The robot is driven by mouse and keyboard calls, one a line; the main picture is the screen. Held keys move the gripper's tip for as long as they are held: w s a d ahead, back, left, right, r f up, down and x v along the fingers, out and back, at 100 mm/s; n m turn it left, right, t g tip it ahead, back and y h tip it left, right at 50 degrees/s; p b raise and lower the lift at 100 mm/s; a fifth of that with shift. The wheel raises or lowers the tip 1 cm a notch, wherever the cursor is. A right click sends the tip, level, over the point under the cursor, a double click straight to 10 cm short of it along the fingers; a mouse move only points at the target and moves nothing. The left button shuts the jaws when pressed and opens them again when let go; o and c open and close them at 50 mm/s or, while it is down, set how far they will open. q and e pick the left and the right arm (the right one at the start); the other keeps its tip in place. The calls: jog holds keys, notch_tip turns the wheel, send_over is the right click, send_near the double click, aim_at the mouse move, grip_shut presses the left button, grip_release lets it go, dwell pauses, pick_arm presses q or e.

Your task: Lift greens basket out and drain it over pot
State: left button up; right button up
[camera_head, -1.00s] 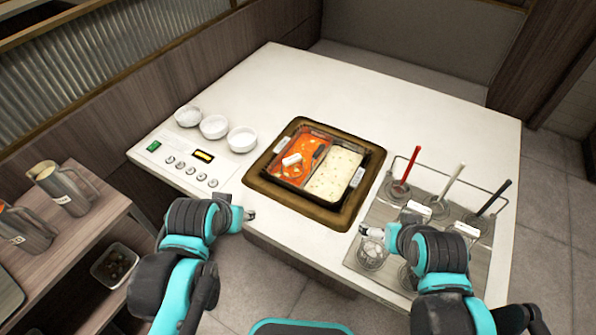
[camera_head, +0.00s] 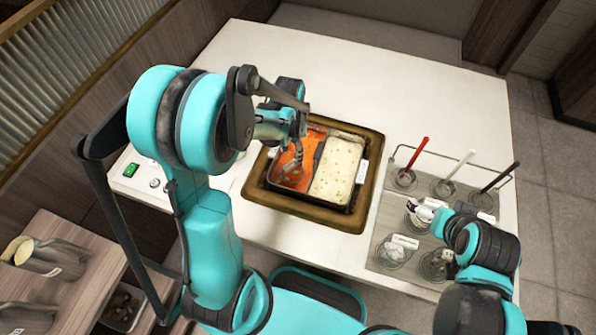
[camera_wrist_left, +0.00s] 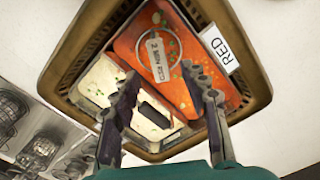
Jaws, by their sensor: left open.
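The pot (camera_head: 357,198) is sunk in the counter, with red broth (camera_head: 283,176) on the left and pale broth (camera_head: 337,168) on the right. My left gripper (camera_head: 291,160) is open over the red side, pointing down. In the left wrist view its two fingers (camera_wrist_left: 160,82) stand apart above the pot, with a dark bar (camera_wrist_left: 154,115) between them in the picture; contact cannot be told. A "2 MIN" tag (camera_wrist_left: 158,60) lies over the red broth. The greens basket cannot be made out clearly. My right gripper (camera_head: 425,210) is over the rack, its jaws unclear.
A brown frame (camera_head: 255,188) surrounds the pot, and a RED label (camera_wrist_left: 222,48) sits at its edge. A wire rack (camera_head: 385,262) with labelled cups and red, white and black handles stands right. The far counter is clear.

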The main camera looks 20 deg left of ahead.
aim_at(292, 163)
pick_arm(q)
notch_tip(292, 163, down, 2)
jog(key=shift+f+b, duration=0.1)
jog(key=shift+b, duration=0.3)
notch_tip(292, 163, down, 5)
jog(key=shift+d+b, duration=0.15)
jog(key=shift+b, duration=1.1)
grip_shut()
